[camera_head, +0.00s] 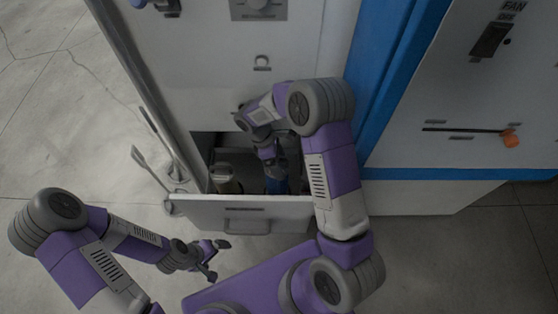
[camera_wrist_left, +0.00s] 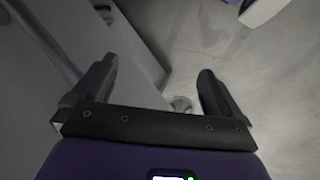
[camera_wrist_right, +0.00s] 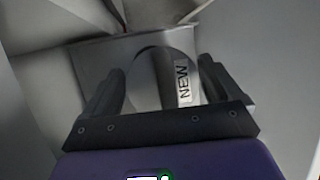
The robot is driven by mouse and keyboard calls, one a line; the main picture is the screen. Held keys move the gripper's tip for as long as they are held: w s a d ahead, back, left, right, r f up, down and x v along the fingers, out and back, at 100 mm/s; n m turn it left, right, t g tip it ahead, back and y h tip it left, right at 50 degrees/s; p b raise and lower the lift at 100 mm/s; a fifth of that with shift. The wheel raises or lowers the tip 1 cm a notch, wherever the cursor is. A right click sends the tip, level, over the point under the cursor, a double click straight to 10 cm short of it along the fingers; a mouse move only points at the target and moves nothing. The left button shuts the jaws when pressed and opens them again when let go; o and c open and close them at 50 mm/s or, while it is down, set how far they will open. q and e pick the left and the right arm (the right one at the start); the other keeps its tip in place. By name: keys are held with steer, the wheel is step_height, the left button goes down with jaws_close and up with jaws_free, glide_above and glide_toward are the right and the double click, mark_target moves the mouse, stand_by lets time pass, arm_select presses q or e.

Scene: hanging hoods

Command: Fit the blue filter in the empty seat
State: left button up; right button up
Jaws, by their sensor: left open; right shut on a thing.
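The blue filter (camera_head: 277,186) stands in the pulled-out drawer (camera_head: 190,208), at the right of its inside. My right gripper (camera_head: 270,160) reaches down into the drawer from above and is shut on the filter's upper part. In the right wrist view, a cylinder with a "NEW" label (camera_wrist_right: 184,84) lies between the fingers of my right gripper (camera_wrist_right: 160,80). I cannot make out an empty seat; my right arm and gripper hide part of the drawer and cabinet. My left gripper (camera_head: 217,260) is open and empty, low in front of the drawer; it also shows in the left wrist view (camera_wrist_left: 158,75).
A pale, tan-topped cylinder (camera_head: 228,177) stands at the left inside the drawer. The white cabinet (camera_head: 200,80) rises behind it. A blue and white cabinet with an orange-ended lever (camera_head: 510,138) stands at the right.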

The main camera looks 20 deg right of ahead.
steer(key=shift+f+b, duration=1.35)
steer(key=shift+f, duration=0.8)
steer(key=o, duration=0.8)
steer(key=shift+o, duration=0.2)
steer(key=shift+p+v, duration=0.9)
steer(key=shift+v, duration=2.95)
